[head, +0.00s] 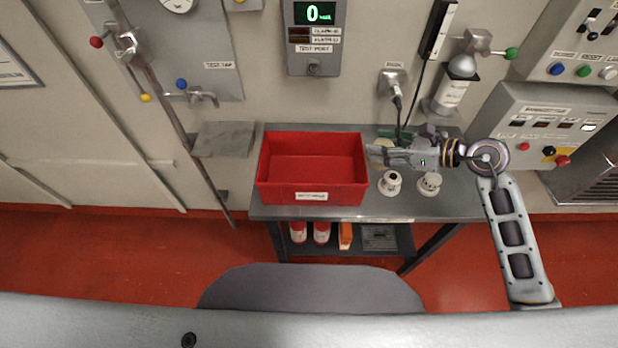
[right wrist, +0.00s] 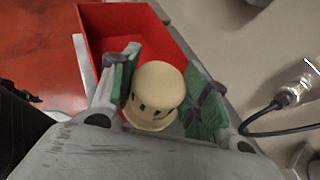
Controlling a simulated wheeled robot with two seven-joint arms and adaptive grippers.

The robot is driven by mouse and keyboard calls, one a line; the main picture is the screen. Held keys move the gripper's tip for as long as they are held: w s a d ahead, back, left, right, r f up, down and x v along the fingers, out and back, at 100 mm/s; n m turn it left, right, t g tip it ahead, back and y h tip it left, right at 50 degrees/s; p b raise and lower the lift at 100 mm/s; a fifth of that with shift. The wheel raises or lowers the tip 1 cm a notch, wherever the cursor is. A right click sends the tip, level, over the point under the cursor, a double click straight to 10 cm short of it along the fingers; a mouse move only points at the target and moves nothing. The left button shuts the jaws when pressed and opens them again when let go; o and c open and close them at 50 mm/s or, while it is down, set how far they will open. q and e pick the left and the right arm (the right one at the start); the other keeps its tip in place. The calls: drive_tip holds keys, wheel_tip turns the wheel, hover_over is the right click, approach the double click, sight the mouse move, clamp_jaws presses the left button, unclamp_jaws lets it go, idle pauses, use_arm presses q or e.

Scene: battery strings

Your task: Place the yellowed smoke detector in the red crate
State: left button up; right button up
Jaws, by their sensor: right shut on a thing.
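The yellowed smoke detector (right wrist: 158,88) sits between the green pads of my right gripper (right wrist: 160,95), which is shut on it. In the head view the detector (head: 382,144) shows only as a pale yellowish bit behind the right gripper (head: 376,153), just right of the red crate. The red crate (head: 311,188) stands on the grey bench and looks empty inside. Its red wall also shows beyond the detector in the right wrist view (right wrist: 176,40). I cannot tell how high the detector is above the bench. My left gripper is not in view.
Two whiter detectors (head: 390,183) (head: 429,184) stand on the bench (head: 462,206) near its front edge, below the right gripper. A cable hangs from the wall socket (head: 393,84) behind the gripper. Bottles (head: 298,233) sit on the lower shelf. A grey panel (head: 224,139) is left of the crate.

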drive_tip(key=w+a+r+n+g, duration=0.1)
drive_tip(key=a+r, duration=0.3)
drive_tip(key=a, duration=0.4)
drive_tip(key=a+r+n+g+y+p, duration=0.1)
drive_tip(key=a+r, duration=0.3)
drive_tip(key=a, duration=0.5)
drive_tip(key=w+a+r, duration=0.1)
drive_tip(key=a+r, duration=0.4)
drive_tip(key=a, duration=0.3)
drive_tip(key=s+a+f+n+g+y+p, duration=0.15)
drive_tip(key=s+a, duration=0.25)
drive_tip(key=a, duration=0.4)
drive_tip(key=s+a+n+g+h, duration=0.15)
drive_tip(key=s+a, duration=0.25)
drive_tip(key=a, duration=0.4)
drive_tip(key=w+d+f+b, duration=0.2)
drive_tip(key=w+d+f, duration=0.3)
drive_tip(key=d+f, duration=0.2)
drive_tip(key=w+d+f+y+b, duration=0.1)
drive_tip(key=w+d+f, duration=0.4)
drive_tip(key=f, duration=0.5)
drive_tip(key=shift+w+d+b, duration=0.4)
drive_tip(key=shift+d+b, duration=0.15)
drive_tip(key=shift+d, duration=0.6)
